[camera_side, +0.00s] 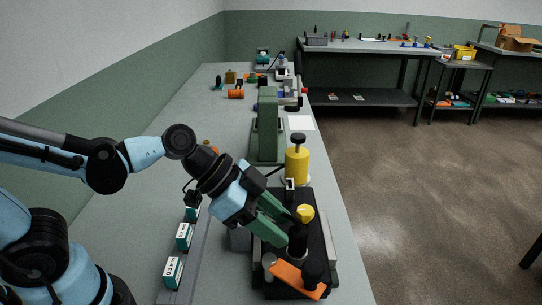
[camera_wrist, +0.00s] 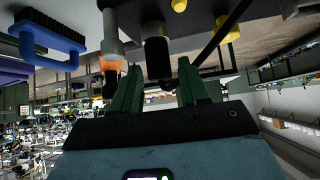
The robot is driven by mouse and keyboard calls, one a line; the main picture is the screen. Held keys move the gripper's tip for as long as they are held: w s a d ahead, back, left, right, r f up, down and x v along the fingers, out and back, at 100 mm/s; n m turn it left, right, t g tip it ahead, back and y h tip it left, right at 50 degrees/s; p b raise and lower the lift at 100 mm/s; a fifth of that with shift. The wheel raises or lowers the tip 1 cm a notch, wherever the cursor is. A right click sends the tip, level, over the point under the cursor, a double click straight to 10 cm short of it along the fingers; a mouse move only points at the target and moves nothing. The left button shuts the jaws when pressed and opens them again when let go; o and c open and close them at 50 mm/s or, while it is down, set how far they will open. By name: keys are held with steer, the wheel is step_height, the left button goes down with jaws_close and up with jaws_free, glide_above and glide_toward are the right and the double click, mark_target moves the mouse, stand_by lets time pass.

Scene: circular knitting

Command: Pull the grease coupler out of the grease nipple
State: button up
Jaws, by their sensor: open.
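My gripper (camera_side: 288,227) is open, its two green fingers reaching down over the black fixture. In the wrist view my gripper (camera_wrist: 159,68) has a dark upright cylinder (camera_wrist: 157,50) in the gap between its fingers, with space visible at the sides. This may be the grease coupler. What looks like the same black cylinder (camera_side: 297,242) stands by the fingertips in the side view. I cannot make out the grease nipple, or whether the fingers touch the cylinder.
A yellow knob (camera_side: 305,213), an orange bar (camera_side: 298,277) and a silver post (camera_side: 268,262) crowd the fixture. A yellow bottle (camera_side: 297,166) and a green upright (camera_side: 267,125) stand behind. Small boxes (camera_side: 183,236) line the left. A blue-handled brush (camera_wrist: 50,35) shows in the wrist view.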

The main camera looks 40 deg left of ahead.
mark_target(305, 251)
steer(key=shift+x, duration=3.8)
steer(key=shift+s+d+r, duration=0.1)
steer(key=shift+d, duration=0.05)
steer(key=shift+c, duration=0.3)
jaws_close()
steer(key=shift+r, duration=0.2)
steer(key=shift+r, duration=6.3)
